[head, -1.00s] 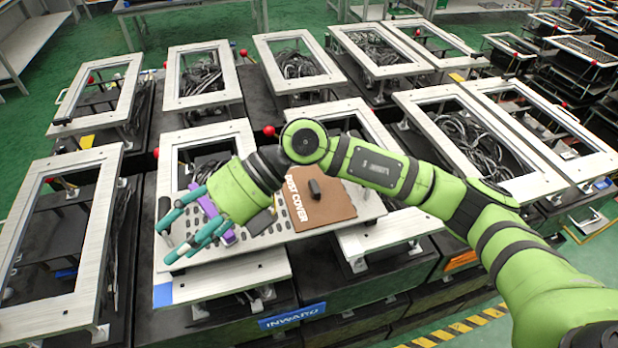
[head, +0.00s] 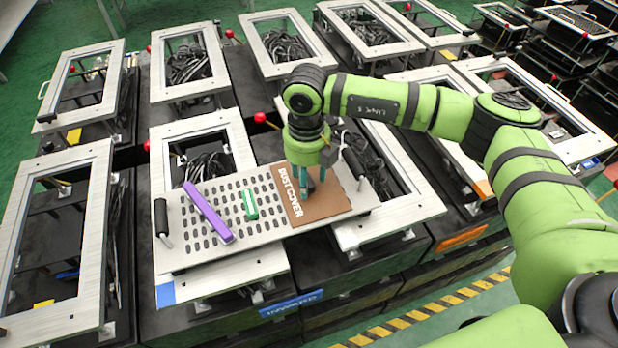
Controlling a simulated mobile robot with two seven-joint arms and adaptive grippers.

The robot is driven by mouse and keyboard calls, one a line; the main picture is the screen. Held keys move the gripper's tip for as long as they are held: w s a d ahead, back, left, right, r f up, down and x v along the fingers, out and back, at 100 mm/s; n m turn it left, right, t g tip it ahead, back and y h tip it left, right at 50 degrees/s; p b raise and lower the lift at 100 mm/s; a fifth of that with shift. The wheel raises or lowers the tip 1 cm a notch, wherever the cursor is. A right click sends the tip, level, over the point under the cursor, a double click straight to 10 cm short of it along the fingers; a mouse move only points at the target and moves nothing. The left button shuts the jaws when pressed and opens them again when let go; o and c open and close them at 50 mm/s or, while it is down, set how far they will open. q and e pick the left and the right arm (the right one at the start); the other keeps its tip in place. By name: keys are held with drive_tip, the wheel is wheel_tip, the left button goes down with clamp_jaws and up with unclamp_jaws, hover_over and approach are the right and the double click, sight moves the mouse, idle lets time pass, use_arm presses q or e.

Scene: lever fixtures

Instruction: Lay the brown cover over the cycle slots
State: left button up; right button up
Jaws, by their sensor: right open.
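The brown cover (head: 318,209), lettered "DUST COVER", lies flat on the right part of a light slotted plate (head: 261,239). The fingers are open, and the arm partly hides the knob. I cannot tell whether they touch it. My left gripper is not in view.
Black upright handles stand at the plate's left end (head: 161,218) and near its right end. Metal frames (head: 60,220) with cables and red-knobbed levers (head: 260,117) surround the plate. A blue label (head: 291,304) is on the front edge.

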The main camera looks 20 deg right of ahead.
drive_tip(key=shift+f, duration=0.35)
clamp_jaws()
drive_tip(key=shift+r, duration=0.1)
